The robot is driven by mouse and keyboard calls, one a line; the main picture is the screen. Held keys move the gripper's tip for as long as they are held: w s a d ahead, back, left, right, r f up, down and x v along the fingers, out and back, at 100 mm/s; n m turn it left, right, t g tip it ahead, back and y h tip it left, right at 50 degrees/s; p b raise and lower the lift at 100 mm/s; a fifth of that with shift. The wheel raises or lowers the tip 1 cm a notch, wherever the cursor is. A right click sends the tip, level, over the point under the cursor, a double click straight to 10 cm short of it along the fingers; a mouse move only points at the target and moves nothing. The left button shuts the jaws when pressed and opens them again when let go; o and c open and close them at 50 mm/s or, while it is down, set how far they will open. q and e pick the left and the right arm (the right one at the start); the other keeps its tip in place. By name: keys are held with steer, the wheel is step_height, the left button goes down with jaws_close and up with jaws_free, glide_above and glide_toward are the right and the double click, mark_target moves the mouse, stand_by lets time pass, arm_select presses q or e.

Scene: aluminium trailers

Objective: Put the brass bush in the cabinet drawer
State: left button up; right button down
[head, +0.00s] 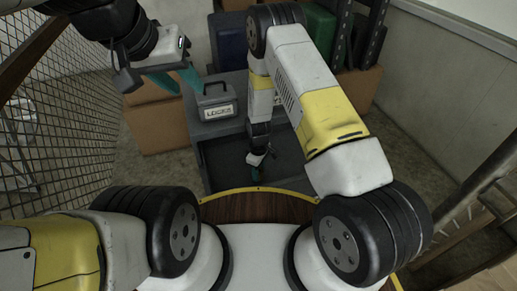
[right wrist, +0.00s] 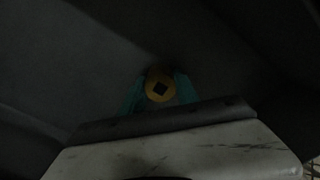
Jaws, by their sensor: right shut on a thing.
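The grey cabinet (head: 207,129) stands ahead of me, with its dark drawer (head: 222,160) pulled out towards me. My right gripper (head: 284,174) reaches down over or into the drawer; I cannot tell its exact height. In the right wrist view the brass bush (right wrist: 158,86), a yellow ring with a dark square centre, sits between the teal fingertips of this gripper, which is shut on it. In the head view the bush is too small or hidden to make out. My left gripper (head: 175,78) is open and empty, left of a grey box on the cabinet.
The grey box labelled LOCKS (head: 216,104) stands on the cabinet top. Cardboard boxes (head: 157,122) stand to the left, and dark bins and shelving behind. A wire mesh wall (head: 65,130) runs along the left. The right wrist view is very dark.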

steer(key=shift+f, duration=0.1)
steer(key=c, duration=0.9)
jaws_free()
steer(key=s+d+r+m+t+y, duration=0.1)
steer(key=d+r+m, duration=0.2)
steer(key=r, duration=1.6)
steer(key=s+d+r+m+t+y, duration=0.1)
steer(key=s+d+r+m+t, duration=0.15)
steer(key=r, duration=1.55)
steer(key=s+d+r+m+t, duration=0.1)
steer(key=s+d+r+m, duration=0.1)
steer(key=s+r, duration=0.3)
steer(key=s+d+r+m, duration=0.2)
steer(key=s+d+r, duration=0.1)
steer(key=s+r, duration=0.2)
steer(key=s+d+r+m+t, duration=0.1)
steer(key=s+d+r+m, duration=0.1)
steer(key=s+r, duration=0.3)
steer(key=shift+s+d+m+t, duration=0.25)
steer(key=shift+s+d+t, duration=0.1)
steer(key=shift+s+d, duration=0.4)
